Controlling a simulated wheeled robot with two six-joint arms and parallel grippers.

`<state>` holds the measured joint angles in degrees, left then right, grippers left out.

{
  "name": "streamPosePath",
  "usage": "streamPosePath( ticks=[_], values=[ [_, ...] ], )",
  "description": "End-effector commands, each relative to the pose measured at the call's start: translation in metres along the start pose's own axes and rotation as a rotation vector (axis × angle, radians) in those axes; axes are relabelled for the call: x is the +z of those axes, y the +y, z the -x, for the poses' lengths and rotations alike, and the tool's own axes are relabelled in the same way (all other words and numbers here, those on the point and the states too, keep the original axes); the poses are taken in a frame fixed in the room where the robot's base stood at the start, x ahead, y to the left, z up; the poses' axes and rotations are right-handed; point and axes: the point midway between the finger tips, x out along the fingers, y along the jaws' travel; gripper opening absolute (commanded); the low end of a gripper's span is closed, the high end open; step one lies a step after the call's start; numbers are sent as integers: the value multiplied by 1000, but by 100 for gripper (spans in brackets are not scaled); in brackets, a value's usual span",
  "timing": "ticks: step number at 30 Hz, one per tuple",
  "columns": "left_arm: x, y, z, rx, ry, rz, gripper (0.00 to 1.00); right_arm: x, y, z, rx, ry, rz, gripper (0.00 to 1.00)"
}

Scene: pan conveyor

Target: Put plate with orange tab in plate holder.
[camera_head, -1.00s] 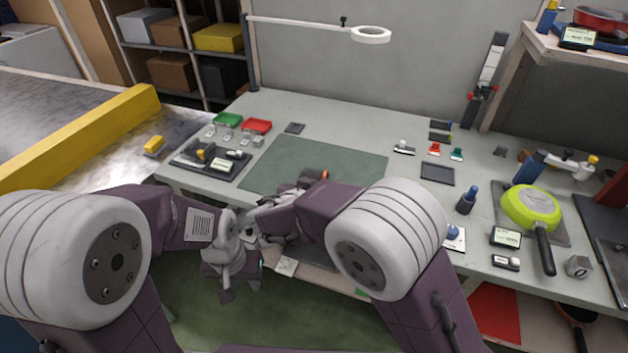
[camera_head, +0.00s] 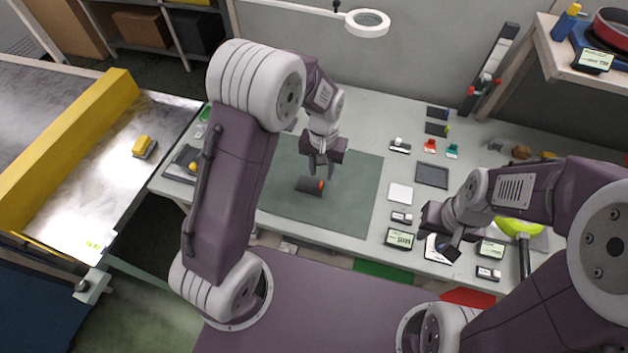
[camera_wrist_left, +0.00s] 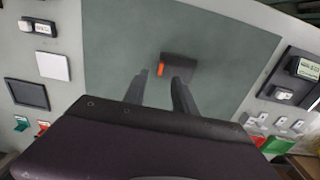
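A small dark plate with an orange tab (camera_head: 308,186) lies on the green mat; in the left wrist view the plate (camera_wrist_left: 181,68) is just beyond my fingertips, with its tab at one end. My left gripper (camera_head: 321,172) is above the mat near the plate, pointing down. In the left wrist view its two fingers (camera_wrist_left: 158,88) are apart with nothing between them. My right gripper (camera_head: 440,246) is over the front right of the table; its fingers are too unclear to read. I cannot tell which thing is the plate holder.
The green mat (camera_head: 350,205) is otherwise clear. A dark square pad (camera_head: 432,175), a white square (camera_head: 400,193) and small display boxes (camera_head: 399,238) lie to its right. A tall upright rack (camera_head: 492,72) stands at the back. A yellow-railed conveyor (camera_head: 70,128) is at the left.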

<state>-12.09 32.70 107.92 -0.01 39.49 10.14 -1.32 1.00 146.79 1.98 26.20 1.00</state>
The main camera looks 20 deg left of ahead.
Motion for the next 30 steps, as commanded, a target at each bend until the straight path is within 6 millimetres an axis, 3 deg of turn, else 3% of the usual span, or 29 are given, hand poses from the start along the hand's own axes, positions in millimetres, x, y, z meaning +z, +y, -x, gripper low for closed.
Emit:
streamPosePath(
  ticks=[8, 15, 23, 27, 30],
  values=[
    [0, 0, -19, 0, -1, 0, 33, 0, 0, 1, 1, -1, 1, 28],
    [0, -1, -60, -1, -1, 1, 33, -1, 0, 3, 1, -1, 1, 28],
    [-1, -1, -65, -1, 3, 1, 33, -1, 0, 3, 1, -1, 1, 28],
    [-1, -1, -64, -1, 3, 1, 0, -1, 0, 3, 1, -1, 1, 28],
    [-1, -1, -64, -1, 3, 1, 0, -1, 0, 3, 1, -1, 1, 28]
  ],
)
